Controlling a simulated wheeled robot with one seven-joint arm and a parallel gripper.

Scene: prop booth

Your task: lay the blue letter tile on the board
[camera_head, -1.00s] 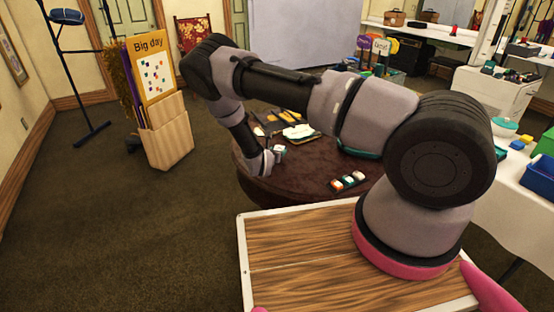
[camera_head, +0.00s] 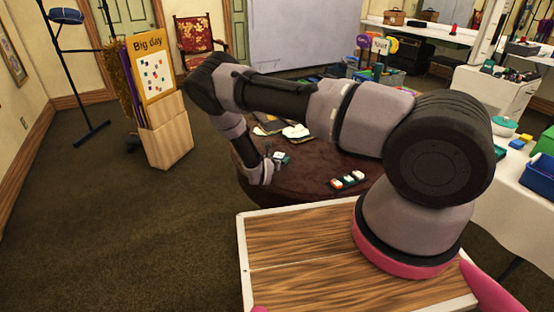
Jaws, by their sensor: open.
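My gripper (camera_head: 266,168) is at the left edge of the round brown table (camera_head: 312,185), low over its top. It is open; its fingers are small and partly hidden by its own wrist. Beside it, to the right, is a small white, teal and dark item (camera_head: 281,158); I cannot tell whether it touches the fingers. A dark strip with a row of small tiles in orange, white and green (camera_head: 348,181) lies near the table's front right edge; I cannot tell whether it is the board. I cannot make out a blue letter tile or any letters.
Papers and a white item (camera_head: 297,132) lie farther back on the table, partly behind my arm. A wooden box with a "Big day" card (camera_head: 150,65) stands at the left. A white-clothed table with a blue bin (camera_head: 541,174) is at the right. Brown carpet between is clear.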

